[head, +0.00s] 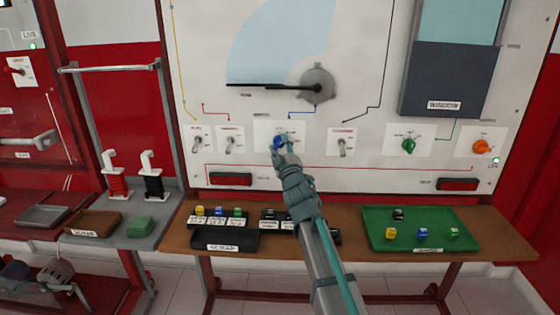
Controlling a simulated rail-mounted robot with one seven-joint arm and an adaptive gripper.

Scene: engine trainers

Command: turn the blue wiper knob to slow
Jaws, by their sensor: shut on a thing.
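The blue wiper knob (279,141) sits on a white plate (263,133) in the middle of the upright panel, below the wiper arm (270,86). My gripper (283,146) reaches up to it from below and is shut on the knob. The fingers cover part of the knob, so its pointer direction cannot be told. The plate's markings are too small to read. The wiper arm lies about level, pointing left from its grey hub (318,86).
Toggle switches (229,145) (343,146) flank the knob. A green knob (408,146) and an orange knob (481,147) are to the right. The shelf (350,250) below holds a green tray (420,246) with small blocks and a black scrap tray (222,241).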

